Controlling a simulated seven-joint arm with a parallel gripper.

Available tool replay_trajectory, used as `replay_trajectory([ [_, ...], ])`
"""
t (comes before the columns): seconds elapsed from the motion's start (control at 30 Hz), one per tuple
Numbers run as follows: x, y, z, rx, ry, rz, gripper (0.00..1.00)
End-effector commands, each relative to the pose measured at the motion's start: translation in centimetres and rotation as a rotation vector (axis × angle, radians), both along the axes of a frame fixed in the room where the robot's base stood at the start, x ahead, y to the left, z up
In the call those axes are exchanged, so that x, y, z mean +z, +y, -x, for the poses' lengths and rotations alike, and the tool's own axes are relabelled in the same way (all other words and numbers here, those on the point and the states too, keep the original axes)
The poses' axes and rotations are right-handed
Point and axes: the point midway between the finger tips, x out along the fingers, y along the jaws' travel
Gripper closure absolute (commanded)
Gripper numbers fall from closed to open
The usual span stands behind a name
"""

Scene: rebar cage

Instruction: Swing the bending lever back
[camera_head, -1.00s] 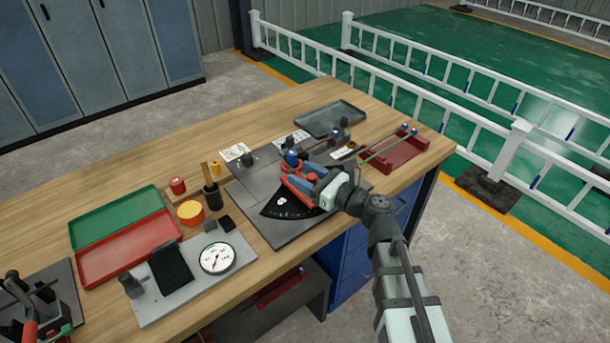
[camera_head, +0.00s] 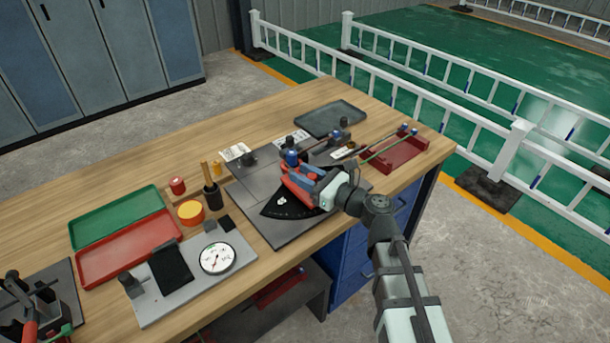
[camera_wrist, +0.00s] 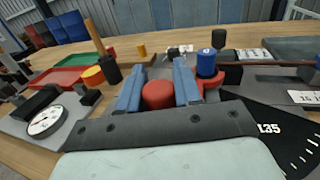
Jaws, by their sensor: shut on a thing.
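The bending lever is red, on the grey bender plate (camera_head: 256,179) near the bench's front right edge. Its red knob (camera_wrist: 158,95) stands between the two blue fingers of my gripper (camera_wrist: 157,84) in the wrist view. My gripper (camera_head: 297,182) is shut on this knob. In the head view it covers most of the lever. A black angle scale (camera_head: 285,207) fans out below the gripper; in the wrist view its mark 135 shows at right. A blue-topped post (camera_wrist: 206,63) stands just right of the fingers in the wrist view.
A dark red tray (camera_head: 407,158) with rods over it lies at right, and a grey tray (camera_head: 331,118) behind. Green (camera_head: 117,214) and red trays (camera_head: 127,248), a dial gauge (camera_head: 217,258) and a yellow container (camera_head: 190,212) stand at left. Bare wood lies at the back left.

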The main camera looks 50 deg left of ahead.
Motion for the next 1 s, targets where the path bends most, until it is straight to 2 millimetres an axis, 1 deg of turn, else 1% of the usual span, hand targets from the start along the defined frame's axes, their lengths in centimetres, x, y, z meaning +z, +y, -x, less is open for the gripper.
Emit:
replay_trajectory([
  [0.17,0.0,0.0,0.1,-0.006,0.000,0.000,1.00],
  [0.37,0.0,0.3,0.9,-0.052,0.000,-0.001,1.00],
  [0.7,0.1,1.6,3.1,-0.244,0.000,-0.003,1.00],
  [1.0,0.3,2.8,4.2,-0.384,0.002,-0.010,1.00],
])
